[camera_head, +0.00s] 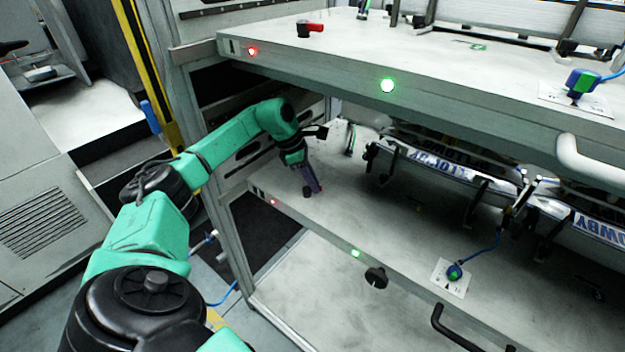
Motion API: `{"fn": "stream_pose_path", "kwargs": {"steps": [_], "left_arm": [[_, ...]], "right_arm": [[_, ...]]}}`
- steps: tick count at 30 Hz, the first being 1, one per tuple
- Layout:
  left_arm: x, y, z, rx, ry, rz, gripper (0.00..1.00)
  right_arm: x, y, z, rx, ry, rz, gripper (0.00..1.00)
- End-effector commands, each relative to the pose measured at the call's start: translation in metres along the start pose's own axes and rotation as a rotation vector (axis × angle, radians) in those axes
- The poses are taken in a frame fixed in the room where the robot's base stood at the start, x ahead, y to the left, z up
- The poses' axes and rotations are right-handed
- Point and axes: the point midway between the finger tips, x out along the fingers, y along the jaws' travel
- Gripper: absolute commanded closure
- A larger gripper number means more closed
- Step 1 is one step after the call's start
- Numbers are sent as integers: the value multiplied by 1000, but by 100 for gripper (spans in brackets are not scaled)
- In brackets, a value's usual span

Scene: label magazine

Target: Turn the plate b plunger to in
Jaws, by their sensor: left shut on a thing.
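My left arm comes in from the left and reaches under the upper plate to the near-left corner of the lower plate (385,225). My left gripper (314,187) points down there and is shut on the small dark plunger (307,192), which it mostly hides. How the plunger's handle is turned is hard to tell. A like plunger with a red handle (312,28) stands on the upper plate (420,60), its handle pointing right. I read no plate letters. My right gripper is not in view.
The upper plate overhangs the lower one, and a frame post (234,240) stands left of the gripper. Label racks (440,165) fill the back of the lower plate. A black knob (376,277) and a black handle (455,328) stick out at its front edge.

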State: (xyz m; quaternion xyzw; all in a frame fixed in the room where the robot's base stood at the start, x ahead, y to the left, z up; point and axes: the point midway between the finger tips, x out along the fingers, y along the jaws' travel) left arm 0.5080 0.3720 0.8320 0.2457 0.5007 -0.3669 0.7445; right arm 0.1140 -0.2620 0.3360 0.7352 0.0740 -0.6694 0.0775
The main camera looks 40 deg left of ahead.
Motion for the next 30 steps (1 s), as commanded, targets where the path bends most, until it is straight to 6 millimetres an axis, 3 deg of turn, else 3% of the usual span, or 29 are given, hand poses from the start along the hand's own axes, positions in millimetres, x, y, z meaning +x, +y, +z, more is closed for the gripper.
{"fn": "stream_pose_path", "kwargs": {"steps": [30], "left_arm": [[-2,-11,4,835,-1,-324,100]], "right_arm": [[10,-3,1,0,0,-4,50]]}}
